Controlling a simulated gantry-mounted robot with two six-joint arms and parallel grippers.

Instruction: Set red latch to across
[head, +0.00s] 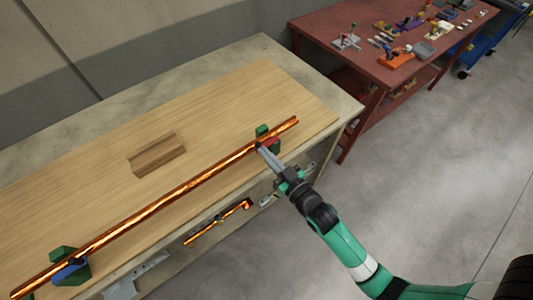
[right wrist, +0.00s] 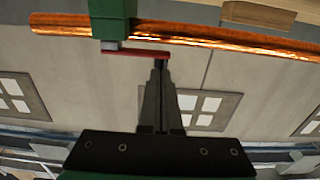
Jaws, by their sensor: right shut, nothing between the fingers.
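The red latch (right wrist: 135,53) is a thin bar at a green holder (right wrist: 112,20) in the right wrist view. It runs sideways from the holder's foot to my fingertips, roughly along the copper pipe (right wrist: 220,38). In the head view the red latch (head: 272,143) is a small patch beside the pipe's right end, partly hidden by my gripper. My right gripper (head: 260,147) is shut and empty. Its tips (right wrist: 161,64) are at the latch's free end, touching or very close. My left gripper is not in view.
The copper pipe (head: 180,192) lies across the wooden board (head: 240,95). A second green holder with a blue part (head: 70,271) is at its left end. A grooved wooden block (head: 157,153) lies behind the pipe. A red table (head: 340,75) with several tools stands at the back right.

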